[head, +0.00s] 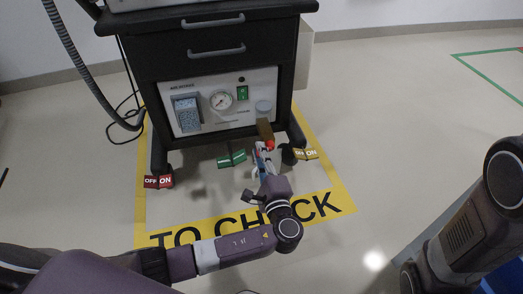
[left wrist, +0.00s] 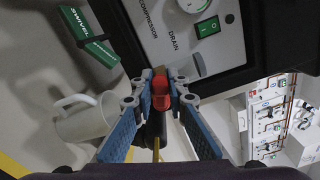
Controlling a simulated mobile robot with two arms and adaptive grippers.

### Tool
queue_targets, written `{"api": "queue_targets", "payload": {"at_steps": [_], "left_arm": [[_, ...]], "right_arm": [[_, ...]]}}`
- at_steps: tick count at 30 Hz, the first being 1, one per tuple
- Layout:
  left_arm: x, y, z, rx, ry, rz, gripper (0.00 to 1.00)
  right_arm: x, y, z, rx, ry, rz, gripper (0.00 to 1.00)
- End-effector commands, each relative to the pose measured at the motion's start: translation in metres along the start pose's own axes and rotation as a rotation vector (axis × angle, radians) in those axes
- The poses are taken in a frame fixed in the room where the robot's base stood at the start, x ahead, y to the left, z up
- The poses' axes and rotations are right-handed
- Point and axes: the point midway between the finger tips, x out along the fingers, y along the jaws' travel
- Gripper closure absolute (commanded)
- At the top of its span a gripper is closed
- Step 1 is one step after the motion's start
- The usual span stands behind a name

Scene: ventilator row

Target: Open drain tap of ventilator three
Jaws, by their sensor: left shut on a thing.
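The ventilator cart (head: 215,60) is dark, with a pale compressor panel (head: 222,103) low on its front. In the left wrist view the word DRAIN is printed on the panel, above the red drain tap handle (left wrist: 161,92). The red handle also shows in the head view (head: 269,145), under the panel's lower right corner. My left gripper (head: 263,150) reaches it from the front. In the left wrist view its blue fingers (left wrist: 161,84) are shut on the red handle, one on each side. The tap's body is partly hidden. My right gripper is out of view.
A white mug (left wrist: 84,120) is close beside the left fingers in the left wrist view. Red (head: 158,182), green (head: 232,158) and yellow (head: 305,154) tags are at the cart's base. Yellow floor marking (head: 325,205) surrounds it. A hose (head: 75,52) hangs left; floor is clear at right.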

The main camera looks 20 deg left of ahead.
Motion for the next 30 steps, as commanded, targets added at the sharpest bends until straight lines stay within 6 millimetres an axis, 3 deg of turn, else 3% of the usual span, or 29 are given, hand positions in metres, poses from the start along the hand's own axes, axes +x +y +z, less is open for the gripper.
{"api": "queue_targets", "payload": {"at_steps": [10,25,26,30], "left_arm": [[0.0002,0.0073,-0.0003,-0.136,-0.001,0.002,1.00],[0.0001,0.0078,-0.0005,-0.156,0.000,0.002,1.00],[0.0001,0.0078,-0.0005,-0.156,0.000,0.002,0.85],[0.0001,0.0076,-0.0004,-0.156,0.000,0.001,0.70]], "right_arm": [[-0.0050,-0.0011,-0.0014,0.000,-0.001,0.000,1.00],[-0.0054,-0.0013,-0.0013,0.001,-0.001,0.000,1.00],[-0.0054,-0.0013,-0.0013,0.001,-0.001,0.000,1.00],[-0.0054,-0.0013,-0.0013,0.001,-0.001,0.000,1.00]]}}
